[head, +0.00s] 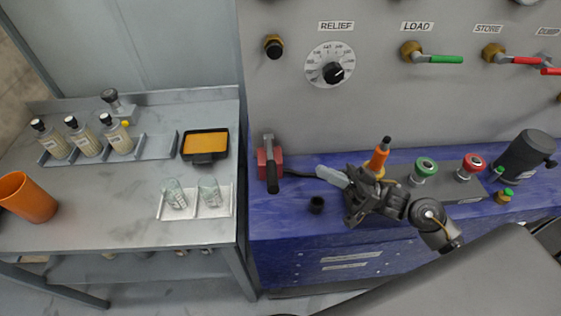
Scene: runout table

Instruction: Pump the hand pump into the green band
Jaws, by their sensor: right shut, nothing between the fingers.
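A red block with a black upright handle (268,165), which looks like the hand pump, stands at the left end of the blue bench. A dark rod or cable runs from it toward a pale grey grip-like piece (331,176). My right gripper (352,204) is shut and empty over the bench, right of the red block and clear of its handle. It overlaps the pale piece in the picture; I cannot tell whether they touch. No green band shows; a gauge edge (527,2) is cut off at the top. My left gripper is not in view.
An orange-tipped black fitting (378,157) stands right behind my right gripper. A green button (426,168) and a red button (471,166) sit further right. The relief dial (330,66) is on the panel above.

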